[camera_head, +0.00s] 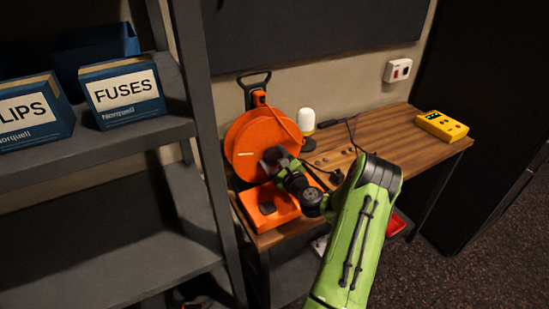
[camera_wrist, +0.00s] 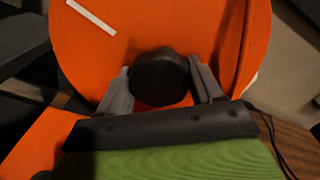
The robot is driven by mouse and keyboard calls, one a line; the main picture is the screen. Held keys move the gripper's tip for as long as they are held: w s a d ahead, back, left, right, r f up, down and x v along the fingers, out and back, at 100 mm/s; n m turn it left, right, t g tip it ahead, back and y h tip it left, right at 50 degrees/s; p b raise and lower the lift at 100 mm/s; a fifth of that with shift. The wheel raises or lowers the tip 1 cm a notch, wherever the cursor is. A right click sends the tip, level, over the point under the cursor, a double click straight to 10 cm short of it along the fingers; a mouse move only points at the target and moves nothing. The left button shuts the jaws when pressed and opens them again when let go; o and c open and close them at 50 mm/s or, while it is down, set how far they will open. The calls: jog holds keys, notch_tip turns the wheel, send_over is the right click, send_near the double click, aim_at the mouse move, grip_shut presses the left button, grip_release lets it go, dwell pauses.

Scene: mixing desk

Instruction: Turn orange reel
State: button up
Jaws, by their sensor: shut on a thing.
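The orange reel (camera_head: 248,132) stands upright at the left end of the wooden desk, with a dark carrying handle on top and an orange base. Its round orange face fills much of the wrist view (camera_wrist: 110,40), with a white bar mark at upper left. A dark round knob (camera_wrist: 160,76) sticks out from the face. My gripper (camera_wrist: 160,84) is shut on this knob, one finger on each side of it. In the head view my gripper (camera_head: 279,158) is in front of the reel's face, and my wrist hides the knob's contact there.
The wooden desk (camera_head: 380,130) bears a white-topped lamp-like thing (camera_head: 306,121), small loose parts and a yellow box (camera_head: 440,125). A wall socket (camera_head: 397,70) is behind.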

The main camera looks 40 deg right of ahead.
jog(key=shift+a, duration=0.1)
jog(key=o, duration=1.5)
jog(key=shift+s, duration=0.4)
jog(key=b+v, duration=0.2)
jog(key=v, duration=1.3)
jog(key=shift+a+b, duration=0.1)
jog(key=shift+b, duration=0.25)
